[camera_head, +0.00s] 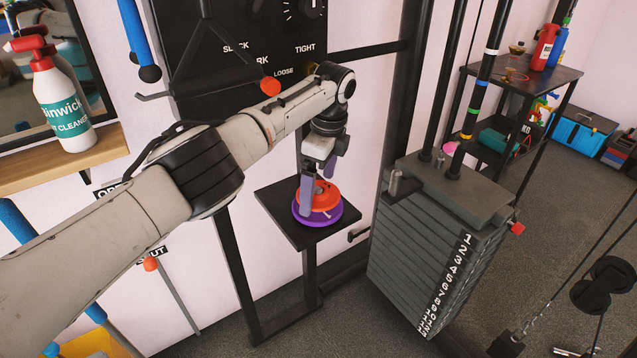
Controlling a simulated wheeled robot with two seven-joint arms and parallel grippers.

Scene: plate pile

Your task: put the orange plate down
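The orange plate (325,201) lies flat on, or just above, a wider purple plate (328,217) on a small black stand. My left gripper (318,184) comes down over the orange plate from above. Its two fingers are apart, one in front at the left side of the plate and the other toward its back. I cannot tell whether they press on the plate or stand loose around it, and the far fingertip is partly hidden. My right gripper is not in view.
The black stand's square top (283,204) has bare room around the plates. A numbered weight stack (425,260) stands close at right. A spray bottle (62,100) stands on a wooden shelf (30,165) at left. A black panel with a dial is behind my arm.

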